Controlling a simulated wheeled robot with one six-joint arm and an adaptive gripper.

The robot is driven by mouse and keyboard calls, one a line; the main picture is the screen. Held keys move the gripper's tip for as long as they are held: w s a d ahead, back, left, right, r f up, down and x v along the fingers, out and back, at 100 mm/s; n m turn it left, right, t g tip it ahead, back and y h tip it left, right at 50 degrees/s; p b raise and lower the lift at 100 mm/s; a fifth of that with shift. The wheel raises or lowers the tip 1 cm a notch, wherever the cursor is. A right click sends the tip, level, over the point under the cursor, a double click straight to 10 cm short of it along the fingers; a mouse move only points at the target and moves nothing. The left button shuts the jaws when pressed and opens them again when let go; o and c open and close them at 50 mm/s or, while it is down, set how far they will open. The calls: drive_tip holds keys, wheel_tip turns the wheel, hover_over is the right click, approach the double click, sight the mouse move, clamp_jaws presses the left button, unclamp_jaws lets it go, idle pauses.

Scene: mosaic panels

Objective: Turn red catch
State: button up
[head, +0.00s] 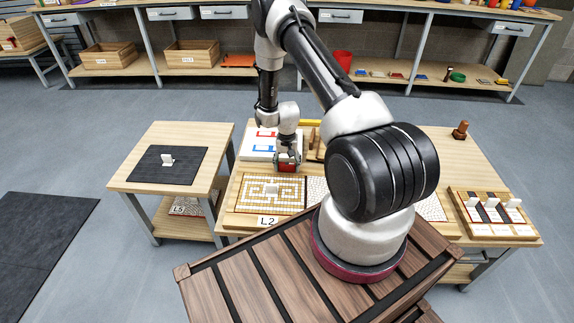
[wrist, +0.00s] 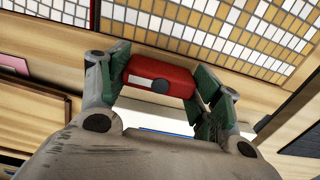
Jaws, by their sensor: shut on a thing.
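The red catch (wrist: 160,82) is a red block with a white stripe and a dark round spot on its face. In the wrist view it sits between the two fingers of my gripper (wrist: 160,88), which are shut on it at both ends. In the head view the catch (head: 287,168) shows as a small red patch under my gripper (head: 288,163), at the back edge of the mosaic panel (head: 250,204) labelled L2. My arm hides part of the table and the panels to the right.
A side table (head: 133,178) with a black mat (head: 150,174) and a small white piece stands to the left. White boards with blue and red marks (head: 262,146) lie behind the catch. A rack of white pieces (head: 483,229) and a brown knob (head: 460,131) are at right.

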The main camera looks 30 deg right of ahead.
sight(287, 163)
drive_tip(key=o, duration=1)
drive_tip(key=shift+r, duration=0.15)
wheel_tip(287, 163, up, 12)
drive_tip(key=shift+f, duration=0.1)
